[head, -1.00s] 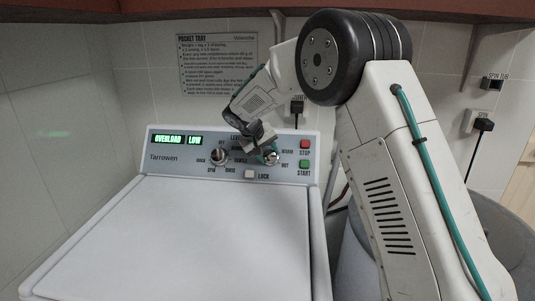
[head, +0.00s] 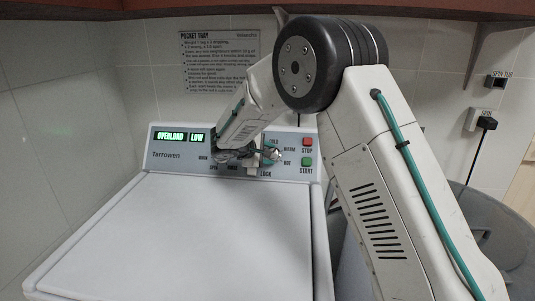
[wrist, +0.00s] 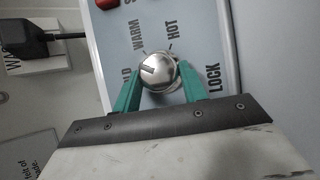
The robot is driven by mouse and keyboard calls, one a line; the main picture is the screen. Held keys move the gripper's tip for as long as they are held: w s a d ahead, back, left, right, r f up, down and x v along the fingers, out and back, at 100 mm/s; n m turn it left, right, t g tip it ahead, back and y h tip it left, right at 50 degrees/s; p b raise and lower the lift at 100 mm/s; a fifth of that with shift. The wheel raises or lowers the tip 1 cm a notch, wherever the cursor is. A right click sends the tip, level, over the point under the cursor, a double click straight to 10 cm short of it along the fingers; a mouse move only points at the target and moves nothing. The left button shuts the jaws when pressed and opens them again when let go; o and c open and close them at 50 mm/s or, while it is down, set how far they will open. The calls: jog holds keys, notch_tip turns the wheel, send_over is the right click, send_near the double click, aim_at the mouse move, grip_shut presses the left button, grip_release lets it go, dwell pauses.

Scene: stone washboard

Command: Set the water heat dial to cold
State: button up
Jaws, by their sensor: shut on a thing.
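The water heat dial (wrist: 160,72) is a round silver knob on the washer's grey panel, with WARM and HOT beside it and a partly covered label ending in LD. A dark mark on its face points left and slightly up in the wrist view, seemingly between that label and WARM. My gripper (wrist: 161,76) has its teal fingers on both sides of the knob and is shut on it. In the head view, my gripper (head: 268,157) reaches the dial (head: 278,156) from the left, and COLD shows above it.
Red STOP (head: 307,142) and green START (head: 306,161) buttons sit just right of the dial. A lit display (head: 180,136) reads OVERLOAD LOW. My gripper hides the left dial. The white lid (head: 190,235) below is clear. A black plug (wrist: 25,38) is near the panel.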

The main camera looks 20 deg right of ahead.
jog(key=n+t, duration=0.1)
jog(key=n, duration=0.1)
jog(key=n+t, duration=0.1)
jog(key=shift+s+f+n+h, duration=0.1)
jog(key=shift+s+n+h, duration=0.05)
jog(key=shift+n+h, duration=0.2)
jog(key=shift+n+t, duration=0.8)
jog(key=shift+n, duration=0.85)
jog(key=shift+d, duration=0.1)
jog(key=o, duration=1)
jog(key=shift+s+f, duration=0.1)
jog(key=shift+s+a, duration=0.1)
jog(key=shift+a, duration=0.1)
jog(key=v, duration=0.7)
jog(key=shift+s, duration=0.2)
